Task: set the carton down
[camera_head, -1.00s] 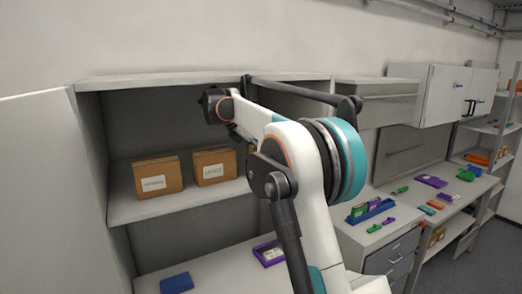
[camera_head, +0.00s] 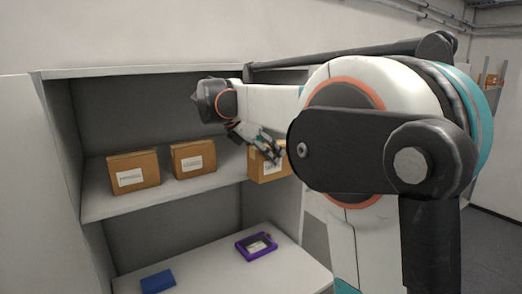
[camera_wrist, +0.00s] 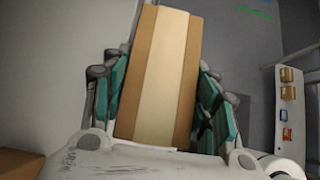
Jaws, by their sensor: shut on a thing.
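My gripper (camera_head: 262,146) is shut on a brown carton (camera_head: 268,168) with a white label. The carton is at the right end of the cabinet's upper shelf (camera_head: 190,187), partly covered by my gripper and arm. I cannot tell whether its base touches the shelf. In the wrist view the carton (camera_wrist: 158,80) stands between the teal finger pads of my gripper (camera_wrist: 162,100), with a pale tape strip along its middle.
Two other labelled cartons, one at the left (camera_head: 134,171) and one beside it (camera_head: 193,157), stand on the upper shelf. The cabinet's right side wall is close to the held carton.

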